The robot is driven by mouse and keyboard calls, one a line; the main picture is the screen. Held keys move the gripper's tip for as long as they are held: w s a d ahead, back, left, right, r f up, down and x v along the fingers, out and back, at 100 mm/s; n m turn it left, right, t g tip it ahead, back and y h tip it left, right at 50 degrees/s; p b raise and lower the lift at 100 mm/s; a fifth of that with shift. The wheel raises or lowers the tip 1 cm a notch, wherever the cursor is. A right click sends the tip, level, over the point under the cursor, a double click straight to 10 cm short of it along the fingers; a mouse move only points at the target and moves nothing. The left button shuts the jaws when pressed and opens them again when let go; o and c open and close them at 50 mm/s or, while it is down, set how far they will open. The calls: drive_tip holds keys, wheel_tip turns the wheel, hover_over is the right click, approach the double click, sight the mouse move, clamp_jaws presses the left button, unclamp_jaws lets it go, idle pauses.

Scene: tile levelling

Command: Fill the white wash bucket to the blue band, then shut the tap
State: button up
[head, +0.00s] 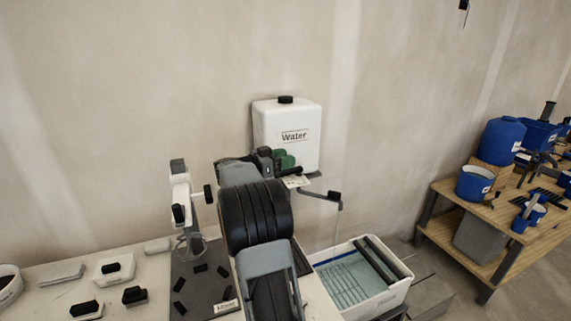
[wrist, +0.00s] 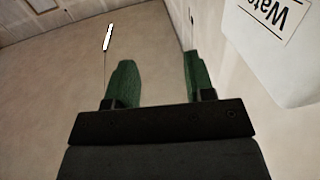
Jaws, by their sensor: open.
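The white wash bucket (head: 402,292) is a rectangular tub at the lower centre right of the head view. Pale blue water and a grid show inside it, with dark rollers along its right side. A blue line shows near its back wall, but I cannot tell the water level against it. The tap (head: 322,194) is a grey spout with a black handle, below the white water tank (head: 302,118). A thin pale stream runs from the spout into the bucket. My gripper (wrist: 158,80) is open and empty, its green fingers apart, in front of the tank and left of the spout.
A wooden bench (head: 450,190) with blue buckets and tools stands at the right. At the left, a pale worktop (head: 50,302) holds several black-handled blocks and a grey board (head: 200,275). The wall is close behind the tank.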

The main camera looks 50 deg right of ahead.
drive_tip(key=shift+s+a+r+b, duration=0.15)
drive_tip(key=shift+s+a+r, duration=0.3)
drive_tip(key=shift+s+a, duration=0.25)
drive_tip(key=shift+s+a+r+b, duration=0.15)
drive_tip(key=shift+s+a+r, duration=0.25)
drive_tip(key=shift+s+a, duration=0.25)
